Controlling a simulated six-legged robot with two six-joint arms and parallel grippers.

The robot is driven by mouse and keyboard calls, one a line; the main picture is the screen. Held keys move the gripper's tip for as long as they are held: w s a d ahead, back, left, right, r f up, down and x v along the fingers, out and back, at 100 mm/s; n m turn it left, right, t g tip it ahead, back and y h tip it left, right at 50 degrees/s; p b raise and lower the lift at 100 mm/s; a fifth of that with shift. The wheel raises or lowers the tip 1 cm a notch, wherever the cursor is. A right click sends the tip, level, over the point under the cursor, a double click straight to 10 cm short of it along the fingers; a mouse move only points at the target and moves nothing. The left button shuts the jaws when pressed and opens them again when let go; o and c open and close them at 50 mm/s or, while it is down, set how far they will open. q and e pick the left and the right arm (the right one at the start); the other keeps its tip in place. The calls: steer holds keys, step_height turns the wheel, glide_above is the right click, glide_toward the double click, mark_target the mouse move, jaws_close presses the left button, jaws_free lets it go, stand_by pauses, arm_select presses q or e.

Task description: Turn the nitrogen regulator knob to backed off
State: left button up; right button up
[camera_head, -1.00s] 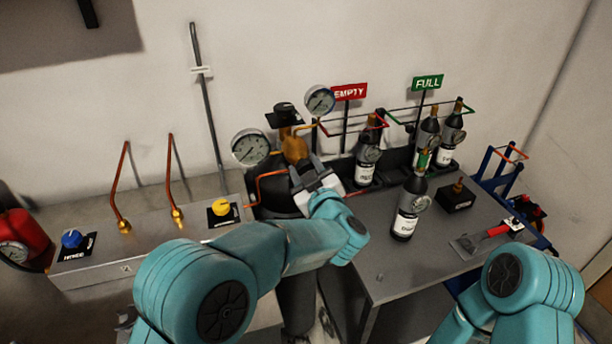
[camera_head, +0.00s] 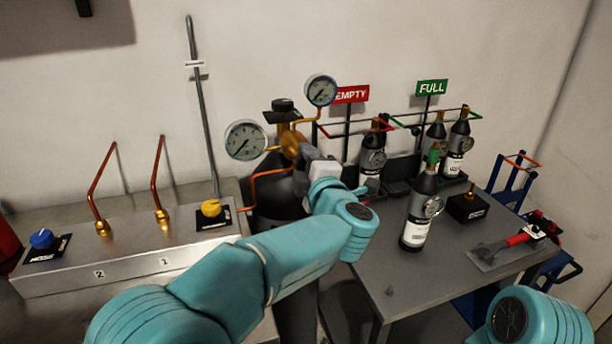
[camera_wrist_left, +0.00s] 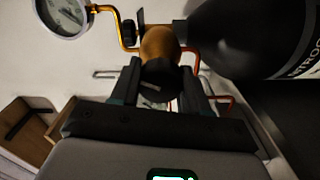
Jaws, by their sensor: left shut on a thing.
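The brass nitrogen regulator (camera_head: 291,138) sits at the top of the black cylinder (camera_head: 272,205), with a round gauge at its left (camera_head: 245,140) and another above right (camera_head: 321,90). In the left wrist view the brass body (camera_wrist_left: 160,43) is beside the black cylinder (camera_wrist_left: 245,38), which has part of a "NITROG" label. My left gripper (camera_head: 308,156) is at the regulator's front. In the left wrist view its fingers (camera_wrist_left: 160,82) are shut on the dark regulator knob (camera_wrist_left: 159,79), one on each side. The gripper hides the knob in the head view. My right gripper is out of view.
A steel panel (camera_head: 130,262) with a blue knob (camera_head: 42,239) and a yellow knob (camera_head: 211,208) is at left. A grey table (camera_head: 395,290) at right carries a dark bottle (camera_head: 420,210), a black box (camera_head: 468,206) and a red-handled tool (camera_head: 518,239). Copper pipes run close by.

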arm_select(q)
steer(key=n+b, duration=0.3)
steer(key=n, duration=0.2)
steer(key=shift+a, duration=0.2)
steer(key=shift+r+n+b, duration=0.1)
steer(key=shift+n+b, duration=0.3)
steer(key=o, duration=1.1)
steer(key=shift+a, duration=0.1)
steer(key=shift+c, duration=0.2)
steer(key=shift+d, duration=0.2)
steer(key=shift+a, duration=0.1)
